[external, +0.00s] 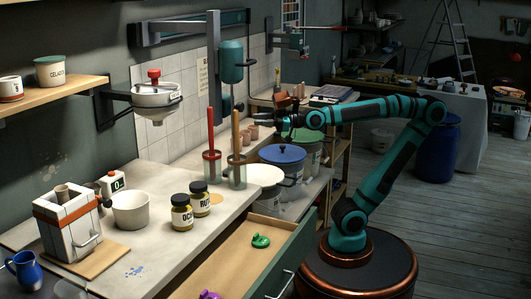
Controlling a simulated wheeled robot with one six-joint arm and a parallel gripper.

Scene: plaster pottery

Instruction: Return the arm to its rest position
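My teal arm (384,185) rises from its round base at the right and bends at the elbow. Its forearm reaches left, roughly level, over the lidded bins. My gripper (270,122) is at the left end, above the back part of the counter, near the stirring tools. The fingers are small and dark against the background, so I cannot tell whether they are open or shut. No held thing can be made out.
Red-handled (211,135) and wooden-handled (236,135) tools stand upright in clear holders near my gripper. A blue-lidded bin (282,155) is below the forearm. An open drawer (225,265) holds a green item (261,241) and a purple item (209,295).

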